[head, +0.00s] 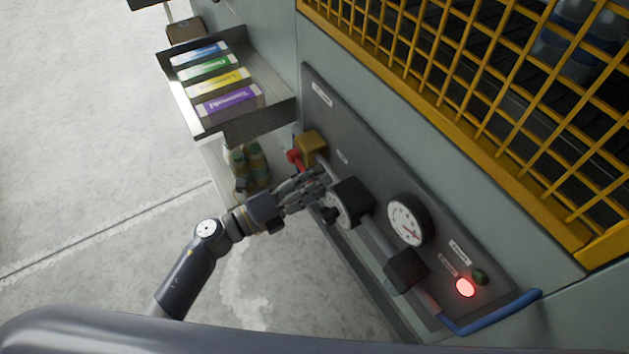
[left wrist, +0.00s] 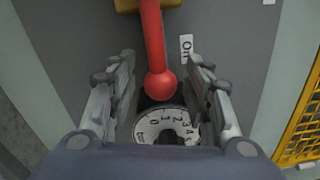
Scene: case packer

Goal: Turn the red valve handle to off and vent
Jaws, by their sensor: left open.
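The red valve handle (head: 293,156) is mounted at the brass-coloured valve body (head: 311,147) on the grey panel. In the left wrist view the red handle (left wrist: 152,40) runs down from the valve body (left wrist: 130,5) and ends in a round knob, beside a label (left wrist: 186,48) reading "On". My left gripper (head: 318,183) is at the panel just below the valve. Its fingers (left wrist: 160,88) are open, one on each side of the handle's knob, with visible gaps. The fingers partly hide the handle in the head view. My right gripper is not in view.
A numbered dial (left wrist: 160,122) lies just beyond the fingers, beside a black block (head: 352,201). Along the panel are a round gauge (head: 408,220), a lit red lamp (head: 465,288), a dark green lamp (head: 480,277) and a blue pipe (head: 500,313). A carton tray (head: 247,125) stands left.

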